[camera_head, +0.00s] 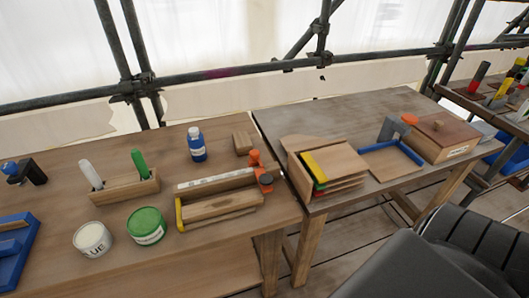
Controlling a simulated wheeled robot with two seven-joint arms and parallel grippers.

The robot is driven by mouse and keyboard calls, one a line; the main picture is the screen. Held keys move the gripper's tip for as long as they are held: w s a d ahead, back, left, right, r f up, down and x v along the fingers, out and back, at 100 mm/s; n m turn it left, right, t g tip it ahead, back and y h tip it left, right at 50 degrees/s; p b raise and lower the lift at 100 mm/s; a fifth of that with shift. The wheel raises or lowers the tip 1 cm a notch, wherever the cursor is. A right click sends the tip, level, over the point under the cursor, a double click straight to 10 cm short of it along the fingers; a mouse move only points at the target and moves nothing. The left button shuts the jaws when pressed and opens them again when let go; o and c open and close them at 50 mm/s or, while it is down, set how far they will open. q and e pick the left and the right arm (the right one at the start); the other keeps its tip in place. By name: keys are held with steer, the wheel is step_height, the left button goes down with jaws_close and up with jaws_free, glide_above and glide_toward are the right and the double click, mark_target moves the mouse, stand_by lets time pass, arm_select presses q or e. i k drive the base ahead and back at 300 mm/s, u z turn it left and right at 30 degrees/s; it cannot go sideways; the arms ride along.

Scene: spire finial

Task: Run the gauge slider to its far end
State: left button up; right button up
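A wooden trough-like fixture with a white marked strip (215,182) along its back edge lies on the left table; it looks like the gauge. A yellow piece (180,214) stands at its left end. An orange piece (256,160) with a dark part stands at its right end. I cannot tell which piece is the slider. A wooden block (222,206) lies along the front of the fixture. Neither of my grippers is in view.
A blue bottle (197,145), a green tin (146,226), a white tin (92,239) and a wooden holder (126,188) with handles surround the fixture. A wooden rack (327,167) stands on the right table (335,113), beyond a gap. A black padded shape fills the lower right.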

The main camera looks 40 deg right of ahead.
mark_target(255, 160)
steer(key=z, duration=0.75)
steer(key=k, duration=0.15)
steer(key=u, duration=0.05)
